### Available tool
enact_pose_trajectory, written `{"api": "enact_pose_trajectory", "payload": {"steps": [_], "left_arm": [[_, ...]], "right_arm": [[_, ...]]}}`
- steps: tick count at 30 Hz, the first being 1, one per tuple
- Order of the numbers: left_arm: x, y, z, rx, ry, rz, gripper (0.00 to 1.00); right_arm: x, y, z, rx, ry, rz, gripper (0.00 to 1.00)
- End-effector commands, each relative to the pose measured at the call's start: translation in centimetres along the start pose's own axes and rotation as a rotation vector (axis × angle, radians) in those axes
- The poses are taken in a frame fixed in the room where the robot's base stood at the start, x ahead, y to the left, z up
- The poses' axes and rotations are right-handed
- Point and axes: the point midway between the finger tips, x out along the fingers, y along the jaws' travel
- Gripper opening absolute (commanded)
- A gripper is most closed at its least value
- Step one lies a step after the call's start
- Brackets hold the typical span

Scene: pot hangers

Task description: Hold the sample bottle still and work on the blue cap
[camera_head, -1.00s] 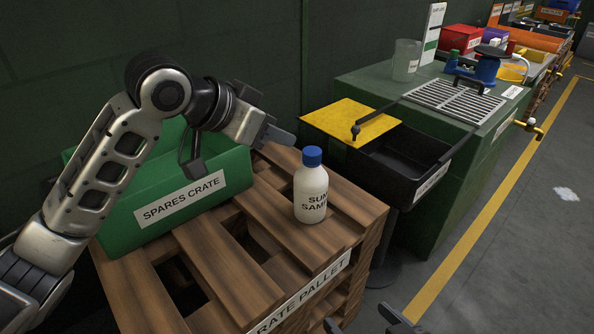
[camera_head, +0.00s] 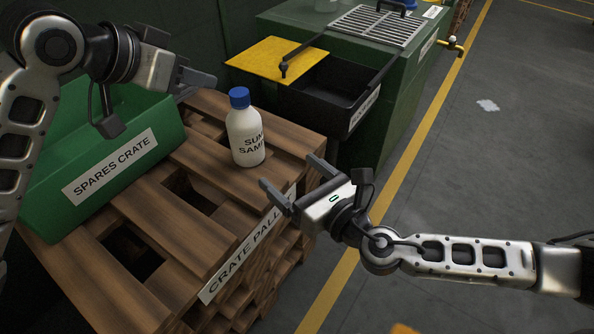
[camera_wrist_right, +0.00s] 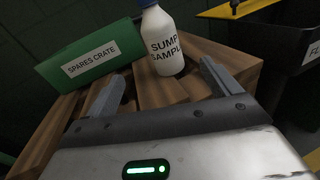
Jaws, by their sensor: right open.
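The white sample bottle (camera_head: 246,138) stands upright on the wooden crate pallet, its blue cap (camera_head: 239,97) on top. In the right wrist view the bottle (camera_wrist_right: 161,42) is ahead, beyond the fingers, with most of its cap cut off by the top edge. My left gripper (camera_head: 198,84) is left of the bottle at about cap height in the picture, apart from it; its finger gap is unclear. My right gripper (camera_head: 291,174) is open and empty, right of and nearer than the bottle, fingers pointing towards it. It also shows open in the wrist view (camera_wrist_right: 162,78).
The green spares crate (camera_head: 60,195) sits on the pallet (camera_head: 190,235) left of the bottle. Behind it is a black bin (camera_head: 325,105) with a yellow lid (camera_head: 277,60), beside a green bench (camera_head: 400,75). The pallet has open gaps between slats.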

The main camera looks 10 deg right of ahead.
Motion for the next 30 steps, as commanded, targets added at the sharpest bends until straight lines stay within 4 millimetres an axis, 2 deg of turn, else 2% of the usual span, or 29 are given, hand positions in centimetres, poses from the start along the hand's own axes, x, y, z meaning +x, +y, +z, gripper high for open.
{"api": "enact_pose_trajectory", "payload": {"steps": [3, 8, 24, 30], "left_arm": [[0.0, 0.0, 0.0, 0.0, 0.0, 0.0, 0.36], [0.0, 0.0, 0.0, 0.0, 0.0, 0.0, 0.36], [0.0, 0.0, 0.0, 0.0, 0.0, 0.0, 0.36], [0.0, 0.0, 0.0, 0.0, 0.0, 0.0, 0.36]], "right_arm": [[0.4, -0.5, 0.3, -0.105, -0.016, 0.011, 0.89], [2.0, -0.4, 0.4, -0.12, -0.021, 0.014, 0.89], [12.5, -0.3, 0.6, -0.115, -0.019, 0.014, 0.89], [15.1, -0.3, 0.6, -0.114, -0.019, 0.013, 0.89]]}}
